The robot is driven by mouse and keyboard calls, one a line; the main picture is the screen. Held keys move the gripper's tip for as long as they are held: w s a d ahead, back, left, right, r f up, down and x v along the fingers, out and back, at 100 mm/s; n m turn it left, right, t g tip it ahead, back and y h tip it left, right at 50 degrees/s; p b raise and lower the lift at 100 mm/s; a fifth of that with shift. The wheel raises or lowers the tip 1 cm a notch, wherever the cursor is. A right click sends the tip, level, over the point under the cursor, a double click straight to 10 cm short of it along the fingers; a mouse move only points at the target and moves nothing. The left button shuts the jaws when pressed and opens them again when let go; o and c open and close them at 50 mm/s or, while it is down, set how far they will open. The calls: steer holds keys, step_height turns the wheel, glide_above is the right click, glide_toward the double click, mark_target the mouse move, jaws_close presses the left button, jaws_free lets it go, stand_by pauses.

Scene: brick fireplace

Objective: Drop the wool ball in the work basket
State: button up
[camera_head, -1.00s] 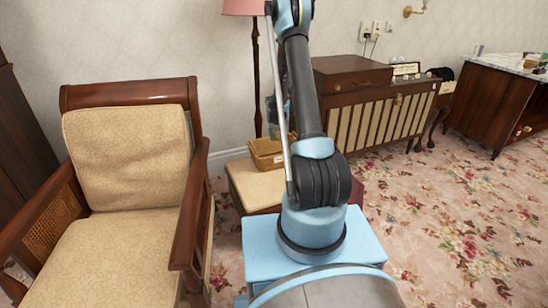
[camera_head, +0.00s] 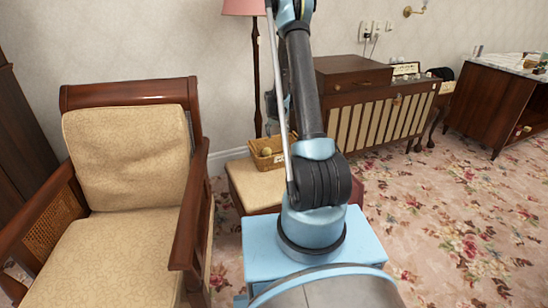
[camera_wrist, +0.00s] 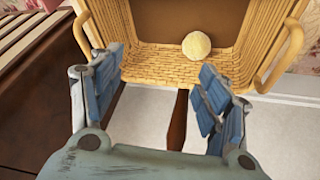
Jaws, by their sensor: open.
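The work basket (camera_head: 279,160) is tan wicker and stands on the cream-cushioned seat behind my arm in the head view. In the wrist view the basket (camera_wrist: 145,62) fills the top, with a loop handle at each side and a brown inside. The wool ball (camera_wrist: 196,44) is pale yellow and appears inside the basket, by the wall nearest my gripper. It also shows small in the head view (camera_head: 266,151). My gripper (camera_wrist: 162,80) is open and empty, its blue fingers apart at the basket's near edge. Contact with the basket cannot be told.
An armchair (camera_head: 125,165) stands left of the cushioned seat (camera_head: 252,187). A floor lamp (camera_head: 257,75) is behind it. A wooden cabinet (camera_head: 380,115) stands to the right. Flowered carpet (camera_head: 450,220) is open at the right.

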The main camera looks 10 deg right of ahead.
steer(key=v, duration=0.8)
steer(key=shift+s+r, duration=0.15)
steer(key=shift+r, duration=0.25)
steer(key=s+r+g, duration=0.1)
steer(key=s+r, duration=0.7)
steer(key=s, duration=0.4)
steer(key=s+r, duration=0.8)
steer(key=s, duration=0.4)
steer(key=s+f+y, duration=0.1)
steer(key=s+f, duration=0.1)
steer(key=s, duration=1.1)
steer(key=s+f+g, duration=0.1)
steer(key=s+f, duration=0.2)
steer(key=s, duration=1.1)
steer(key=shift+a+n+y, duration=0.3)
steer(key=shift+y, duration=0.1)
steer(key=shift+w, duration=0.1)
